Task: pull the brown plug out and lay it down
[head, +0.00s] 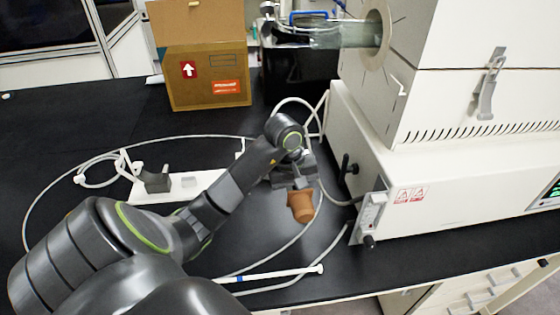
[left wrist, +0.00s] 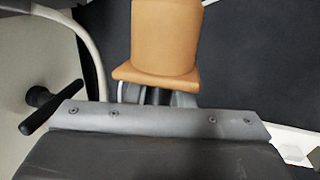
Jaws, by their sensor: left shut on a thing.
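The brown plug (head: 301,205) is a tapered orange-brown stopper with a wider flange. My left gripper (head: 299,183) is shut on it and holds it above the black bench, left of the white machine. In the left wrist view the plug (left wrist: 166,40) fills the top middle, its flange towards the gripper. The fingers are mostly hidden behind the gripper body there. The glass tube (head: 345,35) on the machine's round port stands at the back, clear of the plug. My right gripper is not in view.
The white machine (head: 365,140) with a black valve handle (head: 349,168) stands close on the right. A cardboard box (head: 208,75) is at the back. A white hose (head: 150,139) loops over the bench. A white rod (head: 270,274) lies in front. The bench's left part is clear.

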